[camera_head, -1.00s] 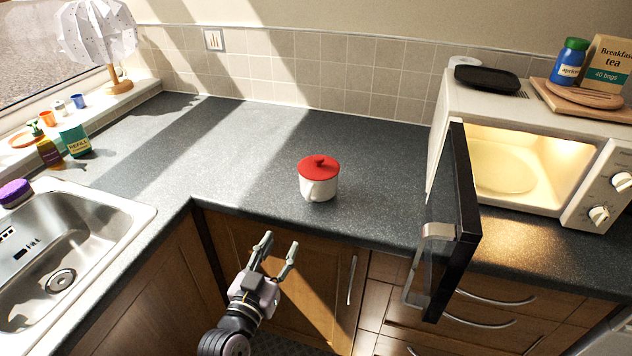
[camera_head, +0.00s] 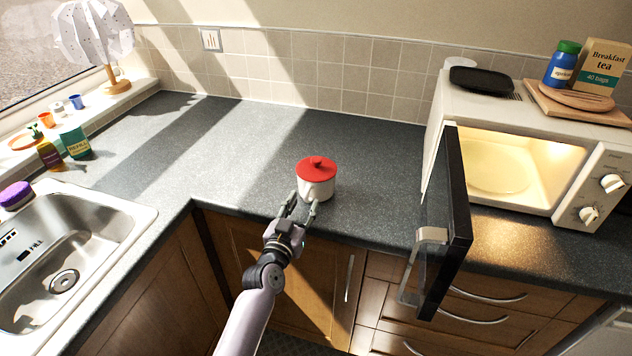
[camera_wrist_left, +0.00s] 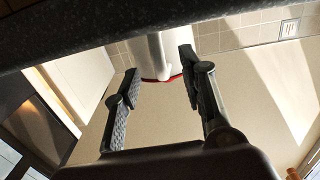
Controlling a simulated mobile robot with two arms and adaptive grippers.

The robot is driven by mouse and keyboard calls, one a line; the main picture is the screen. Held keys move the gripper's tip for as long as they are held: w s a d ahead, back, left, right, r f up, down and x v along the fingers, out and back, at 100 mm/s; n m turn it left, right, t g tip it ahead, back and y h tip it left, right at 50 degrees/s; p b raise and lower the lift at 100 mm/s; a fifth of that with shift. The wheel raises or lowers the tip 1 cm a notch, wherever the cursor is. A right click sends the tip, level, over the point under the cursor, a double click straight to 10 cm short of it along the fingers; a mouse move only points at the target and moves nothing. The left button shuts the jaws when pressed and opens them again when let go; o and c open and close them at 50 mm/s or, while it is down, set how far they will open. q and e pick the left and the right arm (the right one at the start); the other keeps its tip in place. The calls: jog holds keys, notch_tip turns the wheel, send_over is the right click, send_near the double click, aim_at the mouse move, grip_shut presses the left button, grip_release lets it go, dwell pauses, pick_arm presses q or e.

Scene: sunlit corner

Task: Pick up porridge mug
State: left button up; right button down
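The porridge mug (camera_head: 317,187) is white with a red knobbed lid and stands upright near the front edge of the worktop. Its white body (camera_wrist_left: 154,54) and a strip of red rim also show in the left wrist view, which looks upside down. My left gripper (camera_head: 302,202) is open just in front of the mug, at its near side. In the wrist view its two fingers (camera_wrist_left: 158,68) are spread, with the mug's handle side between and beyond them. I see no firm contact. My right gripper is not in view.
The microwave (camera_head: 440,108) stands to the right, its dark door (camera_head: 448,225) swung open past the worktop edge. The sink (camera_head: 75,240) is at the left. A green refill pack (camera_head: 75,143) and bottles stand by the window. The worktop around the mug is clear.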

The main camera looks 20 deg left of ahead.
aim_at(314, 184)
pick_arm(q)
jog(key=shift+w, duration=1.15)
jog(key=shift+c, duration=0.4)
grip_shut()
jog(key=shift+r, duration=0.1)
